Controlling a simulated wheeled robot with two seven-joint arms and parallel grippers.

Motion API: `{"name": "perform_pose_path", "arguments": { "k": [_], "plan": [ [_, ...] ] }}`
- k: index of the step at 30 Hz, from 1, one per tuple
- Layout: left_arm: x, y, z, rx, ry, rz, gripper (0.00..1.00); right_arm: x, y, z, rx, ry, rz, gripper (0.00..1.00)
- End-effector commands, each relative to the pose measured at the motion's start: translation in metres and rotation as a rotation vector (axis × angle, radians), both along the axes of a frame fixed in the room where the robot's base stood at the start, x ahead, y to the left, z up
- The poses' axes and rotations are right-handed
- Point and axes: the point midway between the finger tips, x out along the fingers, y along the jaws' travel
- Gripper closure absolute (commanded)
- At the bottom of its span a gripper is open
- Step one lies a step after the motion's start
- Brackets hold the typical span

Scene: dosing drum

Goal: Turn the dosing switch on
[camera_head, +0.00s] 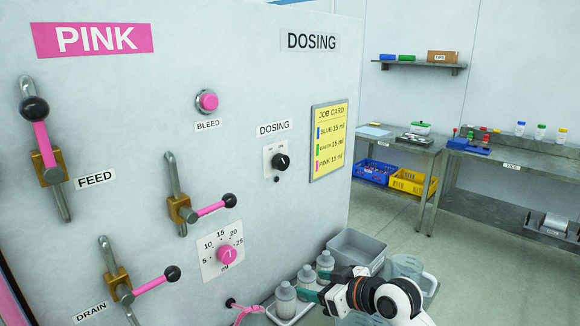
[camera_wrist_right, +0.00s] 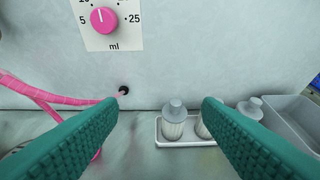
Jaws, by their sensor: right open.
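The dosing switch (camera_head: 281,161) is a black rotary knob on a small white plate under the DOSING label (camera_head: 273,128) on the pale panel. Its setting is too small to read. The pink ml dial (camera_head: 230,255) sits lower left of it and also shows in the right wrist view (camera_wrist_right: 104,20). My right gripper (camera_head: 312,284) is low in front of the panel, below the switch and close to the bottles. In the right wrist view its green fingers (camera_wrist_right: 160,115) are wide apart with nothing held between them. My left gripper is not in view.
Grey-capped bottles (camera_wrist_right: 174,122) stand in a white tray (camera_wrist_right: 160,138) below the panel, with a grey bin (camera_head: 357,247) and a clear jug (camera_head: 408,265) beside them. Pink-handled FEED (camera_head: 41,142) and DRAIN (camera_head: 150,285) valves project from the panel. A yellow job card (camera_head: 329,140) hangs right of the switch.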

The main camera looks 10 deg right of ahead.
Motion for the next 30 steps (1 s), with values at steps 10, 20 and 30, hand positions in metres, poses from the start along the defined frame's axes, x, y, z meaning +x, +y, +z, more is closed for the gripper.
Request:
{"name": "perform_pose_path", "arguments": {
  "k": [10, 20, 30],
  "plan": [
    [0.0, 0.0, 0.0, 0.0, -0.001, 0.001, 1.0, 0.081, -0.041, 0.185, 0.178, -0.36, 0.031, 0.41],
    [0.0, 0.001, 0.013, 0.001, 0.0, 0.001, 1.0, 0.107, -0.032, 0.21, 0.207, -0.397, 0.034, 0.41],
    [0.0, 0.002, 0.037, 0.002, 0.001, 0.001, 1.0, 0.163, 0.006, 0.209, 0.203, -0.394, 0.033, 0.41]
  ]
}}
